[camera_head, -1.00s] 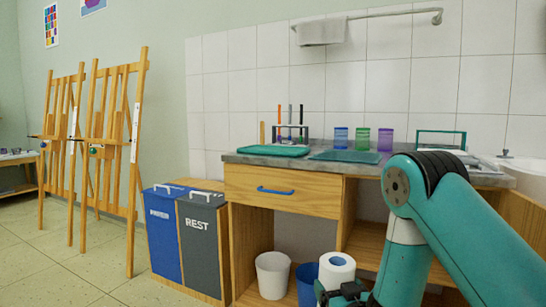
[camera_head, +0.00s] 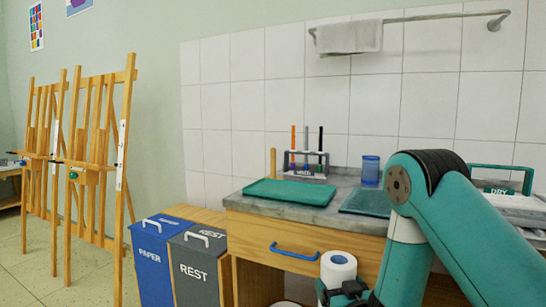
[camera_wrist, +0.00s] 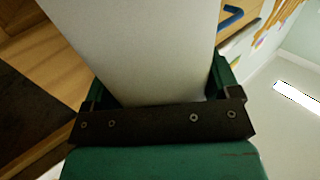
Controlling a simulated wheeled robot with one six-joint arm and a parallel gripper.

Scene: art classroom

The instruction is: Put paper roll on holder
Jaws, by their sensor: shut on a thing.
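The white paper roll (camera_head: 338,267) is upright in front of the counter, its top hole showing. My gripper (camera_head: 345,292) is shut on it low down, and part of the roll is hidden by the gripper. In the wrist view the roll (camera_wrist: 140,50) fills the space between the green fingers of my gripper (camera_wrist: 160,95). An upright wooden peg (camera_head: 273,162), which looks like the holder, stands at the back of the counter; its base is hidden behind the teal tray.
The teal tray (camera_head: 290,193) and a pen rack (camera_head: 306,165) are on the grey counter (camera_head: 330,215). A blue cup (camera_head: 371,171) stands to the right. A drawer (camera_head: 285,250) with a blue handle is below. Two bins (camera_head: 197,265) stand left. A towel (camera_head: 348,37) hangs above.

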